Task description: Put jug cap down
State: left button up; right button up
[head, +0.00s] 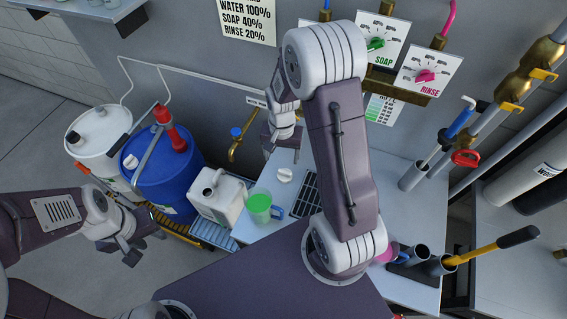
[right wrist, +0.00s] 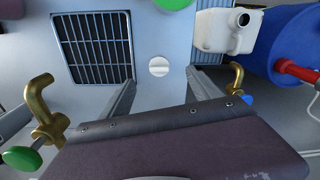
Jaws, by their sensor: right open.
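The white jug cap (head: 284,175) lies on the light worktop (head: 278,228), right of the white jug and left of the dark grate. In the right wrist view the cap (right wrist: 158,67) sits on the worktop beyond the fingers, apart from them. The white jug (head: 217,197) stands with its mouth uncovered; its open neck also shows in the right wrist view (right wrist: 243,19). My right gripper (right wrist: 160,88) is open and empty, its two fingers spread. My left gripper (head: 140,248) hangs at the lower left, away from the cap; its jaw opening is unclear.
A clear mug with green liquid (head: 260,207) stands near the jug. A dark grate (head: 305,193) is right of the cap. A blue drum (head: 165,172) and a white drum (head: 100,140) stand left. Brass taps (head: 236,146) stick out from the wall close to my right gripper.

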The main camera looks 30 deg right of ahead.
jog(key=s+a+r+n+t, duration=0.1)
jog(key=s+a+r+n, duration=0.2)
jog(key=s, duration=0.2)
jog(key=s+a+r+n, duration=0.2)
jog(key=s+r+n, duration=0.2)
jog(key=s, duration=0.2)
pick_arm(q)
notch_tip(320, 180, down, 7)
jog(key=b, duration=0.6)
jog(key=shift+r+b, duration=0.2)
jog(key=shift+b, duration=0.15)
pick_arm(e)
notch_tip(320, 180, down, 7)
jog(key=shift+w+f, duration=0.2)
jog(key=shift+w, duration=0.2)
pick_arm(q)
jog(key=shift+s+a, duration=0.15)
jog(key=shift+s, duration=0.1)
pick_arm(e)
jog(key=shift+s+a, duration=0.1)
jog(key=shift+s, duration=0.05)
pick_arm(q)
jog(key=shift+w, duration=0.1)
